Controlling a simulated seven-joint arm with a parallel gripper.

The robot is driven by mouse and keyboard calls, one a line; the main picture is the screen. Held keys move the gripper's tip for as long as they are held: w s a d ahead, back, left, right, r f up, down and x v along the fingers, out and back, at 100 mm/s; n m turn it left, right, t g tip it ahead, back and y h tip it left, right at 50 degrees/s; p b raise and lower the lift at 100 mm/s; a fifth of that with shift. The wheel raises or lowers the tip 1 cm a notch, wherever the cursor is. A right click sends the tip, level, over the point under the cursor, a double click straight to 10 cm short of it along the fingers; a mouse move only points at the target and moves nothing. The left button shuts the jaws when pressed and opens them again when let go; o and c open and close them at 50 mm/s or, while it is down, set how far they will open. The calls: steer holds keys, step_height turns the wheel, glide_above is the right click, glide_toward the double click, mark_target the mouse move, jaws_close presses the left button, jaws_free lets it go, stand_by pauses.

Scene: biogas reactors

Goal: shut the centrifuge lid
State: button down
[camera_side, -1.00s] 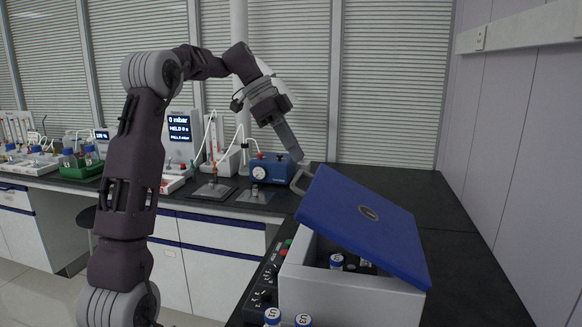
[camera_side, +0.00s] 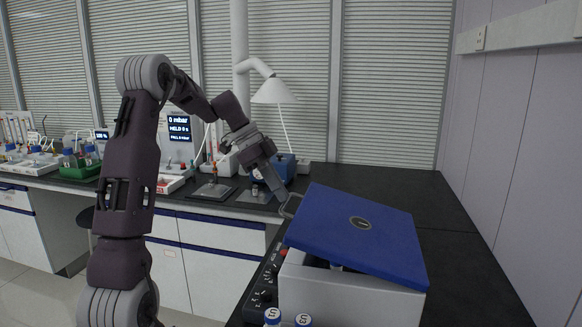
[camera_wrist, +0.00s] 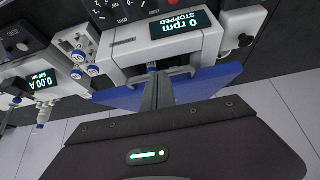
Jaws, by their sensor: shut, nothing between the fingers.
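The centrifuge (camera_side: 345,297) is a white box with a blue lid (camera_side: 372,238) that slants upward, partly open, with a narrow dark gap over the body. A grey handle (camera_side: 290,206) sticks out at the lid's left edge. My gripper (camera_side: 284,197) is shut and empty, its fingertips at this handle; I cannot tell whether they touch it. In the wrist view my fingers (camera_wrist: 157,88) are together over the blue lid (camera_wrist: 204,86), by the handle. The centrifuge display there reads 0 rpm, STOPPED (camera_wrist: 180,20).
The black bench right of the centrifuge is clear.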

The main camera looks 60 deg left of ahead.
step_height(320, 180, down, 9)
steer(key=s+a, duration=0.1)
steer(key=shift+s+a+f, duration=0.2)
steer(key=shift+s+a, duration=0.05)
steer(key=shift+s, duration=0.15)
